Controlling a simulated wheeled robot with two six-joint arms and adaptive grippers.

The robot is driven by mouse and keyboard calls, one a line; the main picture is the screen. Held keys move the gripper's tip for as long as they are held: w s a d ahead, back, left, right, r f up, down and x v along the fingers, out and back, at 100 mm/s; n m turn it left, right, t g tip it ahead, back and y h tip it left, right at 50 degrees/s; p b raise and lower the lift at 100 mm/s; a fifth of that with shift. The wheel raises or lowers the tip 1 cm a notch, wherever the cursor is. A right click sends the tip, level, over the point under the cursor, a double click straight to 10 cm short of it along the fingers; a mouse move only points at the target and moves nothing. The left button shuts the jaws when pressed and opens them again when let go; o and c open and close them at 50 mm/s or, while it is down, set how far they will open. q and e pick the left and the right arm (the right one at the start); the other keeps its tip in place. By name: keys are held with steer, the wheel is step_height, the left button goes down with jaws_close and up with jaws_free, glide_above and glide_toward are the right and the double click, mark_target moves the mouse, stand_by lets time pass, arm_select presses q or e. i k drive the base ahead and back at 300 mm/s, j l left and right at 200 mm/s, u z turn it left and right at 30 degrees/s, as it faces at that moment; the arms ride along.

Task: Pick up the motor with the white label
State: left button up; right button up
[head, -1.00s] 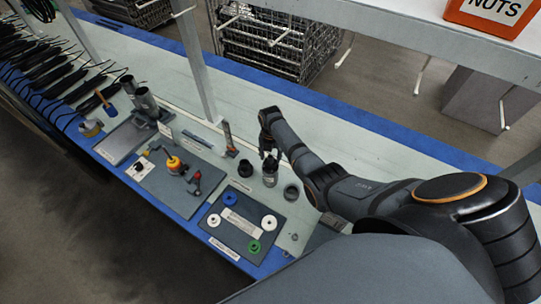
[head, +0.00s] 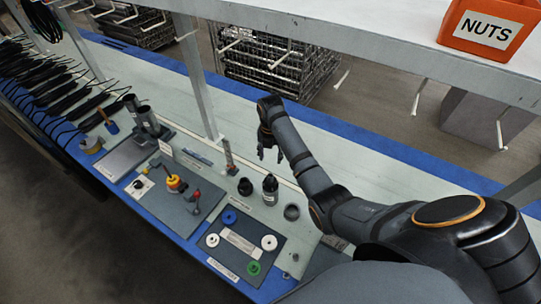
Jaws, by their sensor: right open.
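A black cylindrical motor (head: 270,187) with a narrower top and a small pale patch, perhaps its white label, stands upright on the pale bench. My right gripper (head: 270,157) is open and empty just beyond the motor's top in the picture, with a visible gap between them. Its two fingers point down. A shorter black cylinder (head: 245,187) stands just left of the motor. My left gripper is not in view.
A dark grey ring (head: 291,212) sits right of the motor. A dark board (head: 215,252) with blue, white and green discs lies in front. An upright metal post (head: 198,80) stands behind. An orange NUTS bin (head: 487,30) is on the shelf above.

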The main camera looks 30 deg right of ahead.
mark_target(269, 190)
steer(key=k+j, duration=0.5)
steer(key=k, duration=0.15)
steer(key=k+j, duration=0.45)
steer(key=k, duration=0.25)
